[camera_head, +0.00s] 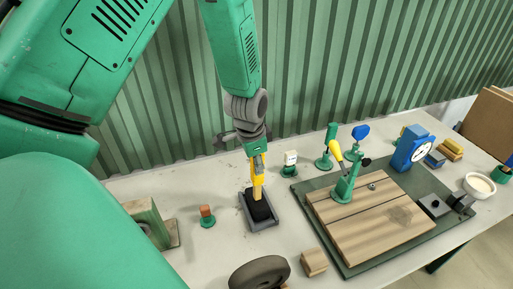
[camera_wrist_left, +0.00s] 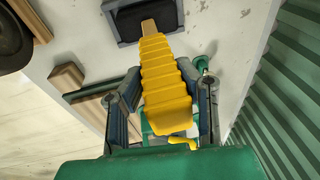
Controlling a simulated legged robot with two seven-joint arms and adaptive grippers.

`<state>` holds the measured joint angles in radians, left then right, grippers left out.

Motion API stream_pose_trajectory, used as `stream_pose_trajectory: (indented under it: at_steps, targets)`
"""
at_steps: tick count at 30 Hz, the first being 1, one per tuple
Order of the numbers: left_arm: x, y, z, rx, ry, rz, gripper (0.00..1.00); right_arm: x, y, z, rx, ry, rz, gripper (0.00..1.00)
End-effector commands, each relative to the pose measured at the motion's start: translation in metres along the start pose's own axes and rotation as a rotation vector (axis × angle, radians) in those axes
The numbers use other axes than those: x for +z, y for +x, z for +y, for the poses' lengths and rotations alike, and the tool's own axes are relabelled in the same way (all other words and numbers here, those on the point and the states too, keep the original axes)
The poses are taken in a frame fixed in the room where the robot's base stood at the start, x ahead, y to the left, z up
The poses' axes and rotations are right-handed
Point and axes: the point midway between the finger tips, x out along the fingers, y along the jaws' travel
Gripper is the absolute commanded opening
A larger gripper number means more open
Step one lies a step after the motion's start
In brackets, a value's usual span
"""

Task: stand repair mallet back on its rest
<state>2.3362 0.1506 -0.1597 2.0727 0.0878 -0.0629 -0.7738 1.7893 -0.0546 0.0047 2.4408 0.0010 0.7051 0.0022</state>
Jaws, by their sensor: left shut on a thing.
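The repair mallet has a ribbed yellow handle (camera_head: 257,182) and a black head (camera_head: 259,208). It stands about upright, head down, at the dark grey tray-like rest (camera_head: 267,224) on the bench. The head appears within the rest's rim; I cannot tell whether it touches the bottom. My left gripper (camera_head: 258,158) is shut on the upper part of the handle, from above. In the left wrist view the yellow handle (camera_wrist_left: 162,80) runs between my two fingers (camera_wrist_left: 160,98) towards the dark head and rest at the top. My right gripper is not in view.
A wooden board (camera_head: 385,232) with a green clamp (camera_head: 345,188) lies right of the rest. A green-based orange peg (camera_head: 206,215) is left. A dark round coil (camera_head: 260,273) and wooden block (camera_head: 314,262) are in front. A corrugated green wall rises behind.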

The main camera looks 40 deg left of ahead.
Motion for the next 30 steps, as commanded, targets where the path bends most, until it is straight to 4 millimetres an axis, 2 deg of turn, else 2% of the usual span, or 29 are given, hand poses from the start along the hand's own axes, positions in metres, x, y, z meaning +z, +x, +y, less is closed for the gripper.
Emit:
stream_pose_trajectory:
  at_steps: [6,7,9,30]
  targets:
    - [-0.0011,-0.0006,-0.0005,-0.002,0.001,0.002,0.0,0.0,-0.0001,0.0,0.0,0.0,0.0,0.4]
    - [-0.0011,-0.0006,-0.0005,-0.002,0.001,0.002,0.32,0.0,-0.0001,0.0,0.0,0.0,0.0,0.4]
    - [-0.001,-0.0005,-0.0005,-0.002,0.001,0.002,0.53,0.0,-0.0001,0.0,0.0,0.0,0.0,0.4]
    - [-0.0002,-0.0027,-0.0004,0.0,0.0,0.0,0.53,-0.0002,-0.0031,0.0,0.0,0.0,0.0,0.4]
